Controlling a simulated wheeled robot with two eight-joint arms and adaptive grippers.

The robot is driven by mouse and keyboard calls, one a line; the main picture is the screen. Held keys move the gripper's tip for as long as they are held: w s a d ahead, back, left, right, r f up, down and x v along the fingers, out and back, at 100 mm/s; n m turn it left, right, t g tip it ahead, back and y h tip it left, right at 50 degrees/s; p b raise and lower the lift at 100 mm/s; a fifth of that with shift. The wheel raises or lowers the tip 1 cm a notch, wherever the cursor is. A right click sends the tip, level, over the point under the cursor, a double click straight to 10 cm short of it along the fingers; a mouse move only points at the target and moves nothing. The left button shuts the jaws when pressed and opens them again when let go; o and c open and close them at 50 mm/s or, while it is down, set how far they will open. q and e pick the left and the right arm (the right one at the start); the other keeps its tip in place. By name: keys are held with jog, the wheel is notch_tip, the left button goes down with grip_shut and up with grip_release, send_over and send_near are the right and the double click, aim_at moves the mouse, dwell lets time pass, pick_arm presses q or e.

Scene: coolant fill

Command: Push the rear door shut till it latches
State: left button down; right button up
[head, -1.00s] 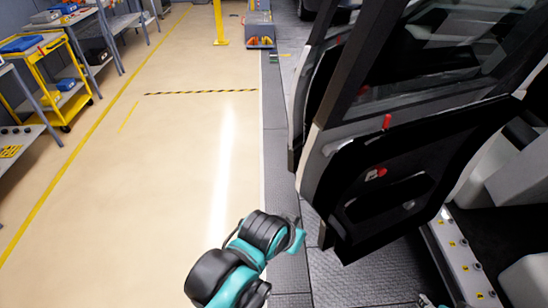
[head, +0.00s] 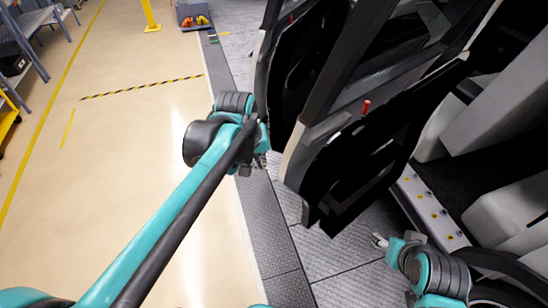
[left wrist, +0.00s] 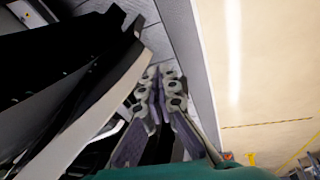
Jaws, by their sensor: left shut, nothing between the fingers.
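The rear door (head: 350,160) stands open, its dark inner panel with a red pin on top facing the cabin in the head view. In the left wrist view its edge (left wrist: 95,110) fills the left side. My left gripper (head: 262,160) is just left of the door's pale outer edge, on the outer side. In the left wrist view the left fingers (left wrist: 160,92) are together and empty, beside the door; I cannot tell whether they touch it. My right gripper (head: 379,240) is low, between the door and the sill; its jaw state is too small to tell.
Another open door (head: 290,60) stands farther on. The sill (head: 430,210) with yellow-marked studs and pale seats lie to the right. The beige floor (head: 130,190) on the left is clear. A yellow post (head: 151,15) stands at the back.

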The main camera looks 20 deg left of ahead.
pick_arm(q)
jog(key=w+a+f+n+g+h+p, duration=0.1)
jog(key=w+a+n+g+p, duration=0.15)
jog(key=w, duration=0.55)
jog(key=w+a+f+n+g+h+p, duration=0.1)
jog(key=w+a+n+g+p, duration=0.1)
jog(key=w+n+p, duration=0.35)
jog(key=s+d+f+m+b, duration=0.1)
jog(key=d+f+b, duration=0.4)
jog(key=f, duration=0.6)
jog(key=shift+s+d+m+b, duration=0.3)
jog(key=shift+m+b, duration=0.1)
jog(key=shift+b, duration=0.25)
jog(key=shift+d+r, duration=0.1)
